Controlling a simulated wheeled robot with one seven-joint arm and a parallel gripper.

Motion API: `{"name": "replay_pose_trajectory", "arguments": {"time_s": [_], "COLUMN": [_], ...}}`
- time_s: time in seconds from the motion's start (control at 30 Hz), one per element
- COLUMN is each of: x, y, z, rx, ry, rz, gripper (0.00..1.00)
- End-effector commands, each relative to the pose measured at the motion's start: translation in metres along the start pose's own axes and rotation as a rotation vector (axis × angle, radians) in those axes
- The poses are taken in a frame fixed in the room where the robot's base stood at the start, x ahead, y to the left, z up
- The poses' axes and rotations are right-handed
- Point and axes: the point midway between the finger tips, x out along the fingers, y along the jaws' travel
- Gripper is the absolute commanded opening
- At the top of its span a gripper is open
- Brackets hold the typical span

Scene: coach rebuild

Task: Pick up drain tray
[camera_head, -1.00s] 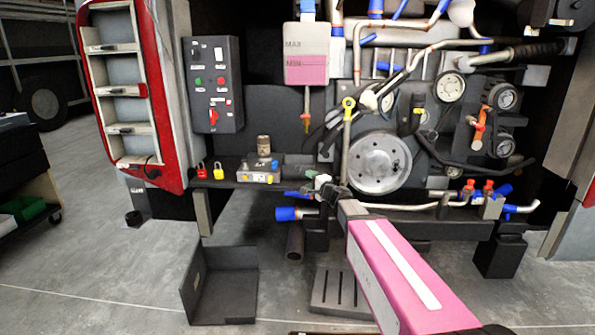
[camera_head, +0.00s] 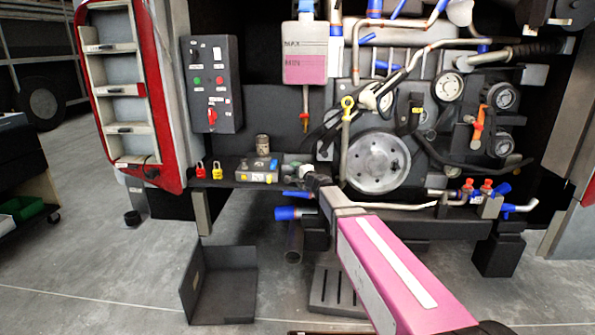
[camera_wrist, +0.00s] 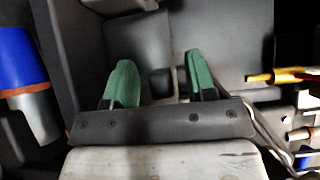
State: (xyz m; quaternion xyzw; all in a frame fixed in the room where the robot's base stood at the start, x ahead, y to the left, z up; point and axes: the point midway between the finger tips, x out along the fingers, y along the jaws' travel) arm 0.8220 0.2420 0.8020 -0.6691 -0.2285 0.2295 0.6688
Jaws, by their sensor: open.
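A dark, open, low-walled tray (camera_head: 225,292) stands on the floor at the lower left of the head view. It looks like the drain tray, but I cannot be sure. My gripper (camera_head: 312,178) is at the end of my pink arm, in front of the engine bay, above and to the right of that tray and well apart from it. In the wrist view my gripper (camera_wrist: 160,72) shows two green fingers spread apart with nothing between them. Dark grey surfaces lie beyond the fingers. The tray cannot be made out in the wrist view.
A slotted grey plate (camera_head: 335,292) lies on the floor, partly behind my arm. Blue-ended pipes (camera_head: 293,213) and a large pulley (camera_head: 377,163) are close to my gripper. A control box (camera_head: 211,85) hangs at left. Floor left of the tray is clear.

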Motion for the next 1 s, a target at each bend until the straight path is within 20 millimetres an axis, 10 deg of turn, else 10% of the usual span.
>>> {"name": "replay_pose_trajectory", "arguments": {"time_s": [0.1, 0.27, 0.67, 1.0], "x": [-0.001, -0.001, -0.006, -0.065], "y": [0.000, 0.000, -0.004, -0.039], "z": [0.000, 0.000, 0.001, 0.002], "rx": [0.000, 0.000, 0.000, -0.001], "ry": [0.000, 0.000, 0.000, 0.002], "rz": [0.000, 0.000, -0.001, -0.003], "gripper": [0.51, 0.00, 0.00, 0.00]}}
